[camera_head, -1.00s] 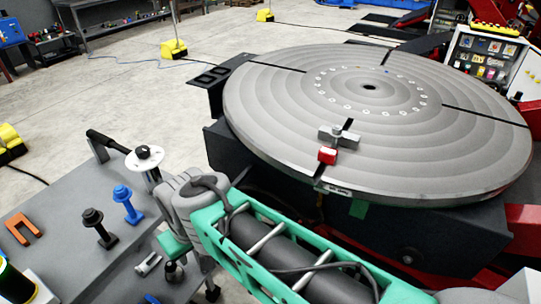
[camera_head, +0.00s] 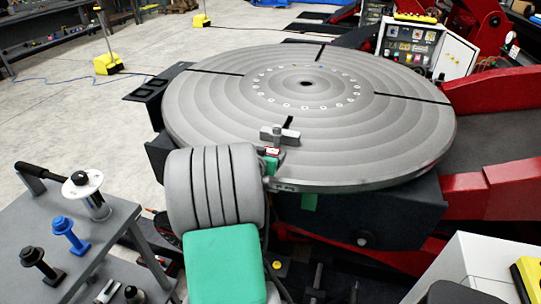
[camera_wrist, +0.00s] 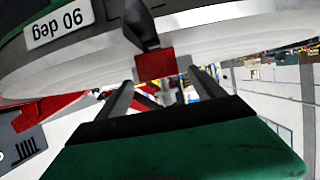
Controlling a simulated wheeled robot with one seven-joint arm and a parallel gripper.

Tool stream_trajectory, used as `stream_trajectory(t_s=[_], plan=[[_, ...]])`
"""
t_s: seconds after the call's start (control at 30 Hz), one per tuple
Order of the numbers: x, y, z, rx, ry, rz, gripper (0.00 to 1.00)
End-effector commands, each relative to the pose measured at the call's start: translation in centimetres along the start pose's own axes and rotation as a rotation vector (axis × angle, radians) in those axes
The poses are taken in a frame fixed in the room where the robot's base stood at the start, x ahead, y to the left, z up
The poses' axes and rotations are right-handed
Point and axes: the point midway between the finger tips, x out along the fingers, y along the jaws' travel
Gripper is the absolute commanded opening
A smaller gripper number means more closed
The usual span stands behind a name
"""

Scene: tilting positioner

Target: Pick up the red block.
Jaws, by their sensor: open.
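The red block (camera_head: 272,152) sits near the front rim of the round grey turntable (camera_head: 380,150), just in front of a grey clamp bar (camera_head: 280,135). In the head view my arm hides part of it. In the wrist view the red block (camera_wrist: 156,64) shows one flat face beside a dark clamp part (camera_wrist: 140,25). My gripper (camera_wrist: 160,78) is open, with one finger to each side of the block in the picture. The block appears beyond the fingertips; I see no contact. My gripper's tip is mostly hidden in the head view.
A grey bench (camera_head: 110,215) with blue and black clamps and a white disc stands at left. A "90 deg" label (camera_wrist: 60,25) shows on the turntable's edge. A red positioner frame (camera_head: 500,200) and a control box (camera_head: 425,50) stand at right.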

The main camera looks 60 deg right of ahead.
Motion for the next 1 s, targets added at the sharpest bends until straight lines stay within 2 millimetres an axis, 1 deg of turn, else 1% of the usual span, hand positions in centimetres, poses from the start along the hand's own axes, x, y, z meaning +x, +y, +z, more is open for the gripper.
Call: stream_trajectory(t_s=[0.03,0.17,0.3,0.4,0.63,1.0], plan=[[0.7,0.1,0.0,0.000,-0.003,0.002,0.78],[2.5,0.1,0.0,-0.002,-0.004,0.002,0.78],[4.9,0.2,0.1,-0.001,-0.004,0.001,0.78],[6.1,0.1,0.2,-0.001,-0.004,-0.001,0.78],[6.3,0.1,0.2,-0.002,-0.003,-0.002,0.78],[6.3,0.0,0.2,-0.002,-0.003,-0.002,0.48]])
